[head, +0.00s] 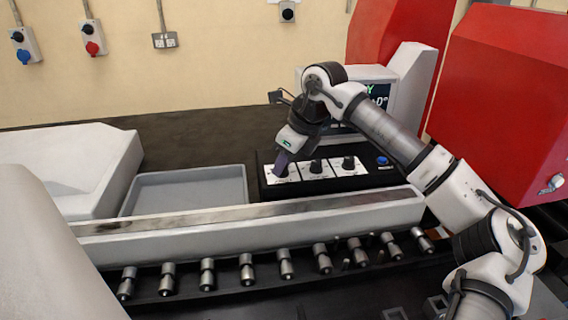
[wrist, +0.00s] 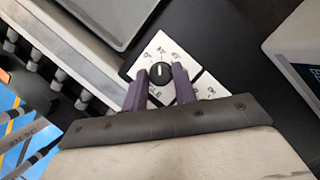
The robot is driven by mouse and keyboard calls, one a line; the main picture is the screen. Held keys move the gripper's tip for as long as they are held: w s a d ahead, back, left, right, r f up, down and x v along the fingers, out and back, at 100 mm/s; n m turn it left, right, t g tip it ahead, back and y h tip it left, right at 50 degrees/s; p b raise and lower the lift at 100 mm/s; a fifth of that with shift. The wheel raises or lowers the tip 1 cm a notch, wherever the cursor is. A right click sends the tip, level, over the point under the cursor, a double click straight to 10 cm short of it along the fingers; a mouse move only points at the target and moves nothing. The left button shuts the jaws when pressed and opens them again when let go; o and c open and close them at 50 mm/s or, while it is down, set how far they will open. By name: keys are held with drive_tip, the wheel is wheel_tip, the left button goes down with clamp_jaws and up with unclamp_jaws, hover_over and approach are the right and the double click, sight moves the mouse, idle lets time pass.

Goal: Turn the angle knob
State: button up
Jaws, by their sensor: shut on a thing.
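The black control panel (head: 372,180) carries three white dial plates, each with a dark knob, and a blue button (head: 382,160) at its right end. My gripper (head: 281,168) reaches down onto the leftmost plate and hides most of its knob in the head view. In the wrist view, the round black knob (wrist: 161,73) with a white pointer line sits on a white plate (wrist: 150,55) with angle marks. The purple fingers of my gripper (wrist: 161,80) stand on both sides of this knob, shut on it.
A grey tray (head: 190,172) lies left of the panel. A long pale beam (head: 250,222) and a row of metal rollers (head: 246,268) run in front. A screen (head: 378,97) stands behind the panel, partly hidden by my arm. Red machine housings (head: 500,90) stand at the right.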

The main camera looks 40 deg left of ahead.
drive_tip(key=n, duration=0.2)
drive_tip(key=n+g, duration=0.1)
drive_tip(key=shift+w+r+n+h+p, duration=0.15)
drive_tip(key=shift+n+h+p, duration=0.15)
drive_tip(key=shift+n+p, duration=0.1)
drive_tip(key=shift+a+n+g+h+p, duration=0.1)
drive_tip(key=shift+n+g+h+p, duration=0.25)
drive_tip(key=shift+n, duration=0.6)
drive_tip(key=shift+n+g+h+p, duration=0.2)
drive_tip(key=shift+n+g, duration=0.25)
drive_tip(key=shift+n, duration=0.5)
drive_tip(key=o, duration=1)
drive_tip(key=shift+c, duration=0.2)
drive_tip(key=b+v, duration=0.2)
drive_tip(key=v, duration=1.1)
drive_tip(key=shift+w+r, duration=0.2)
drive_tip(key=shift+r, duration=0.1)
